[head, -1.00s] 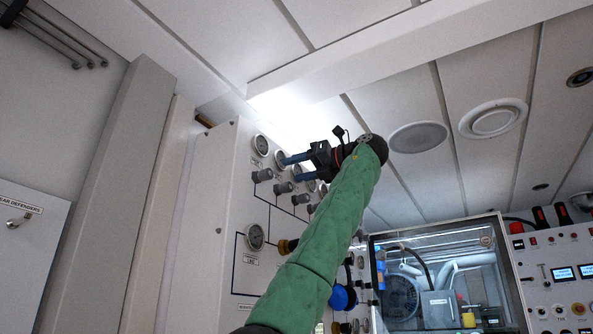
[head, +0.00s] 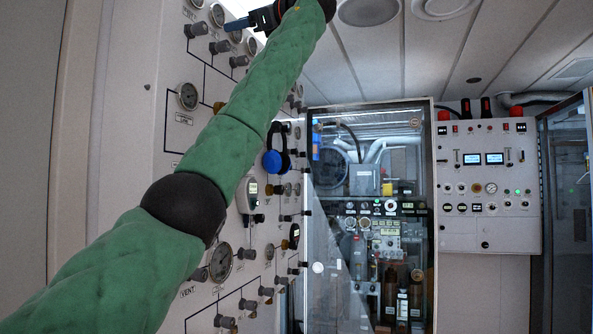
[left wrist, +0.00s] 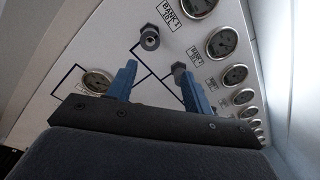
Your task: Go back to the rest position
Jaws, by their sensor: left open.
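My left arm, in a green sleeve, reaches up from the lower left of the head view. Its left gripper (head: 243,22) is at the top edge, in front of the upper gauges of the panel. In the left wrist view the gripper's two blue fingers (left wrist: 158,88) stand apart with nothing between them. The fill panel (left wrist: 65,72) lies behind them with its knobs and gauges; I cannot tell how far the fingertips are from it. The panel also shows in the head view (head: 166,133). My right gripper is in neither view.
A glass-fronted cabinet (head: 319,205) with pipes and bottles inside stands beyond the panel. A control box (head: 490,222) with two lit screens hangs to its right. A blue round object (head: 272,162) and a grey handheld device (head: 247,193) are on the panel. The ceiling is above.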

